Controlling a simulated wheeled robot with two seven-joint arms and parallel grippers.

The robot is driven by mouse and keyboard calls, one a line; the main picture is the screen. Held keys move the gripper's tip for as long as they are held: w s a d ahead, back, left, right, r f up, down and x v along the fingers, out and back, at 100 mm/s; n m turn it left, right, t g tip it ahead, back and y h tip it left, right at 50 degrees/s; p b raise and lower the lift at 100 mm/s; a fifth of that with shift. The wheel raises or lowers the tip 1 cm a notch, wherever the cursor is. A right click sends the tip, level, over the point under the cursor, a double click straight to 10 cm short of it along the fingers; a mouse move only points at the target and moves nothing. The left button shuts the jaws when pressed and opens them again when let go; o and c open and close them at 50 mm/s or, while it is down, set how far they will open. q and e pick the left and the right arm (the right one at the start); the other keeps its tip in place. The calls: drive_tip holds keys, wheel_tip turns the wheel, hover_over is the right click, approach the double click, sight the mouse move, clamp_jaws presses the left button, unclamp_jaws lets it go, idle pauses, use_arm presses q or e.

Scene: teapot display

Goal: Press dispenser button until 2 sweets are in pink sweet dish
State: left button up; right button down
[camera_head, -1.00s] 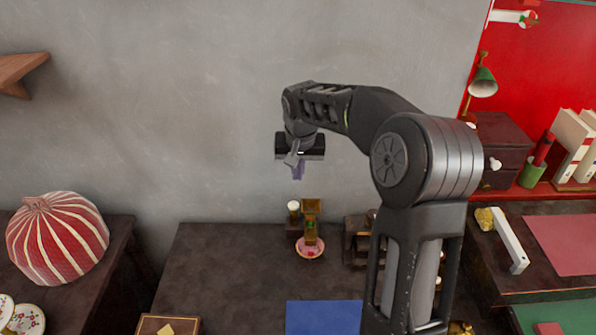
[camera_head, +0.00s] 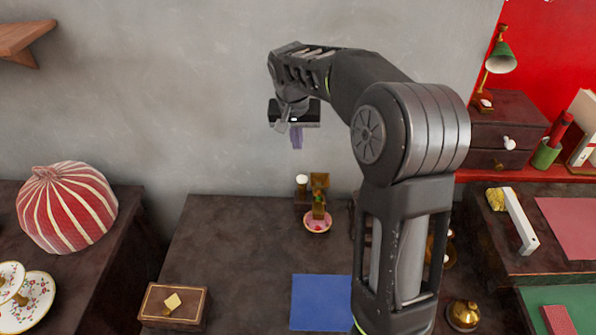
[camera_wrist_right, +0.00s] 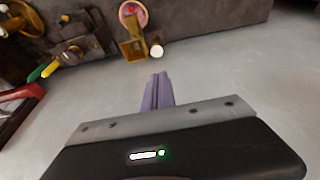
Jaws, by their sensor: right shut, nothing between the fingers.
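The dispenser (camera_head: 319,188) is a small brown and golden stand at the back of the dark table. Its pale round button (camera_head: 301,180) tops a dark post just left of it; in the right wrist view the button (camera_wrist_right: 156,51) is a white disc. The pink sweet dish (camera_head: 317,224) sits at the dispenser's front, with something reddish in it; I cannot count sweets. My right gripper (camera_head: 296,139) is shut and empty, its purple fingers pointing down, above and apart from the button. The fingers (camera_wrist_right: 158,92) also show in the right wrist view. My left gripper is not in view.
A blue mat (camera_head: 320,302) lies in front of the dish, with bare tabletop to its left. A wooden box (camera_head: 150,312) stands at front left, a golden bell (camera_head: 464,314) at front right. My right arm hides part of the table.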

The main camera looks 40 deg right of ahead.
drive_tip(key=shift+f, duration=0.1)
drive_tip(key=p, duration=0.2)
approach(301, 181)
drive_tip(key=f, duration=0.1)
drive_tip(key=w+d+f, duration=0.1)
drive_tip(key=f, duration=0.1)
drive_tip(key=w+d+f, duration=0.1)
drive_tip(key=f, duration=0.1)
drive_tip(key=shift+d, duration=0.1)
drive_tip(key=shift+f, duration=0.55)
drive_tip(key=shift+f, duration=0.1)
wheel_tip(301, 181, down, 2)
drive_tip(key=shift+f+b, duration=0.1)
drive_tip(key=shift+b, duration=1)
drive_tip(key=shift+r, duration=0.2)
drive_tip(key=shift+f, duration=0.1)
drive_tip(key=shift+s+f, duration=0.1)
drive_tip(key=shift+s, duration=0.05)
